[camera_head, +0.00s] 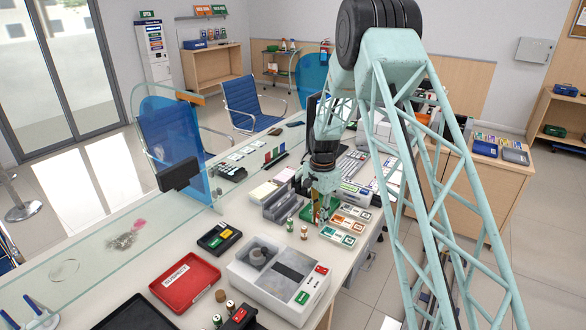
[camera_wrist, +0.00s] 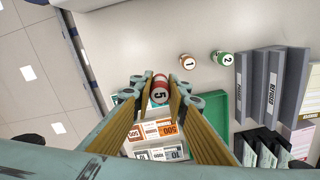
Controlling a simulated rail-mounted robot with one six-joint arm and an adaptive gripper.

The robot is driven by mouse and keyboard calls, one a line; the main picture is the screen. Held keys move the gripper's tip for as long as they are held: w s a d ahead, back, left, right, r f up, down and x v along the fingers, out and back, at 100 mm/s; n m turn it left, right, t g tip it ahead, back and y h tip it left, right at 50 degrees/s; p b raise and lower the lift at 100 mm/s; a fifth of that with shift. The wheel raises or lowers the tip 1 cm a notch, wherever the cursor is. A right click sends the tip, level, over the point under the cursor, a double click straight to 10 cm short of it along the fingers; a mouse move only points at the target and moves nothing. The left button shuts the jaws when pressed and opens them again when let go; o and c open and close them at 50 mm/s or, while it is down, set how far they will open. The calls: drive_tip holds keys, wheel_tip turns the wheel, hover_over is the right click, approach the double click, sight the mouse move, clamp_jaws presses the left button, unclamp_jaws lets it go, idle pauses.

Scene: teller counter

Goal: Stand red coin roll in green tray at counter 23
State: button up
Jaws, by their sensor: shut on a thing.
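The red coin roll (camera_wrist: 160,84), with a white end marked 5, is between my gripper's fingers (camera_wrist: 158,93) in the wrist view. The gripper is shut on it. In the head view my gripper (camera_head: 322,206) is low over the counter, and I cannot make out the roll there. The green tray (camera_wrist: 217,112) lies just right of the gripper in the wrist view, partly hidden by a finger. In the head view a green edge of it (camera_head: 306,214) shows beside the gripper. I cannot tell how high the roll is held.
An orange-brown coin roll marked 1 (camera_wrist: 187,62) and a green one marked 2 (camera_wrist: 219,57) stand near the tray. White trays of banknotes (camera_head: 345,227) lie right of the gripper. A large coin machine (camera_head: 279,277) is in front.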

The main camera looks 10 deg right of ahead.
drive_tip(key=s+r+n+b, duration=0.3)
drive_tip(key=s+n+b, duration=0.2)
drive_tip(key=s+n, duration=0.6)
drive_tip(key=shift+r+n, duration=0.2)
drive_tip(key=shift+n, duration=0.4)
drive_tip(key=shift+s+a, duration=0.1)
drive_tip(key=shift+s, duration=0.05)
idle(1.0)
